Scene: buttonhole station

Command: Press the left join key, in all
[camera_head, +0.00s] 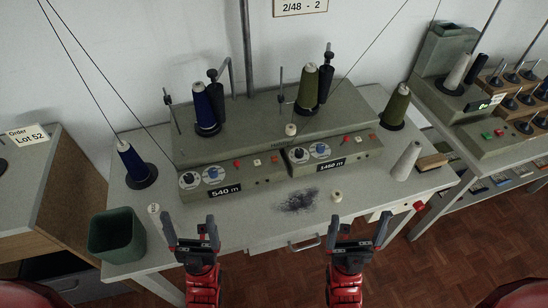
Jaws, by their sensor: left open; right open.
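The machine's left control panel (207,191) carries two dials, small red and pale keys, and a "540 m" label (226,191). Its keys include a red key (237,164) and a pale key (257,163); their markings are too small to read, so I cannot tell which is the join key. The right panel (318,172) has similar keys and a "1460 m" label (331,165). My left gripper (190,224) is open and empty at the table's front, below the left panel. My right gripper (358,225) is open and empty at the front, right of a drawer handle.
Blue cones (204,109) and green cones (307,89) stand on the machine and table. A dark green bin (116,235) stands front left. A dark lint patch (297,201) and a small pale spool (337,196) lie before the machine. A white cone (406,162) stands right.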

